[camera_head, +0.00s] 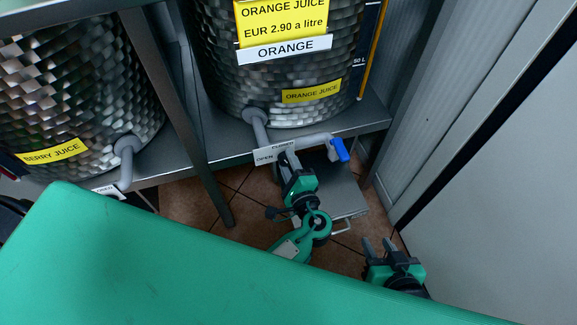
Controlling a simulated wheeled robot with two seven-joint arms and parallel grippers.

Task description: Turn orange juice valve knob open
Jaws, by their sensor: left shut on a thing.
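The orange juice tank (270,70) stands on a metal shelf. A grey tap pipe (259,130) comes out of its lower front, with a white OPEN/CLOSED label (265,155) beside it. A grey bar runs right from the tap to a blue end piece (340,150). My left gripper (286,156) is shut at the near side of the tap, just right of the label, apart from the blue piece. Its fingers hide most of the valve knob there. My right gripper (378,246) is open and empty, low at the right.
The berry juice tank (70,100) with its own grey tap (126,160) stands at the left. A metal shelf post (175,110) rises between the tanks. A metal platform (335,185) sits below the orange tap. A pale panel (500,180) bounds the right side.

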